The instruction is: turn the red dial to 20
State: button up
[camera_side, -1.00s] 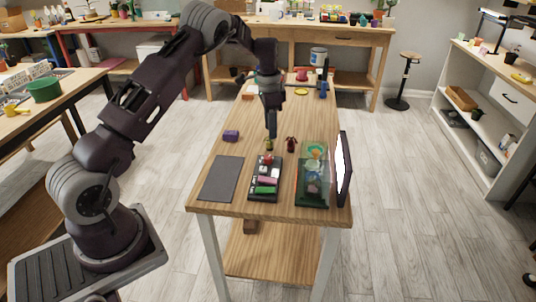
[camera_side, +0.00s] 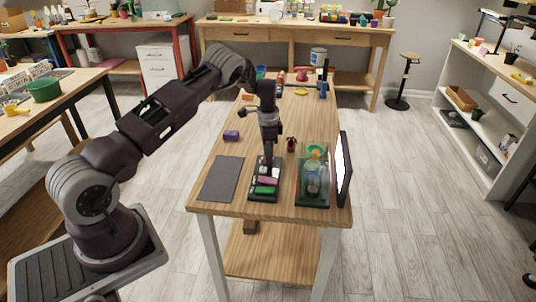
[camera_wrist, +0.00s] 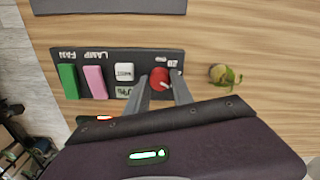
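The red dial (camera_wrist: 159,76) sits at one end of a black control panel (camera_wrist: 205,59) in the wrist view. A pale pointer mark shows on its lower right, and small markings around it are too small to read surely. My gripper (camera_wrist: 160,78) has its two fingers spread, one on each side of the dial; firm contact is not visible. In the side view my gripper (camera_side: 267,162) points down over the far end of the panel (camera_side: 252,192) and hides the dial.
The panel also has a green switch (camera_wrist: 69,80), a pink switch (camera_wrist: 95,81) and a white switch (camera_wrist: 124,71). A small potted plant (camera_wrist: 221,75) stands close beside the dial end. A grey mat (camera_side: 221,179), a clear case (camera_side: 313,176) and an upright screen (camera_side: 344,170) flank the panel.

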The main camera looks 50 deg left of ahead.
grip_shut()
jog(key=n, duration=0.7)
jog(key=shift+n, duration=0.4)
jog(key=n, duration=0.4)
jog(key=shift+n, duration=1.9)
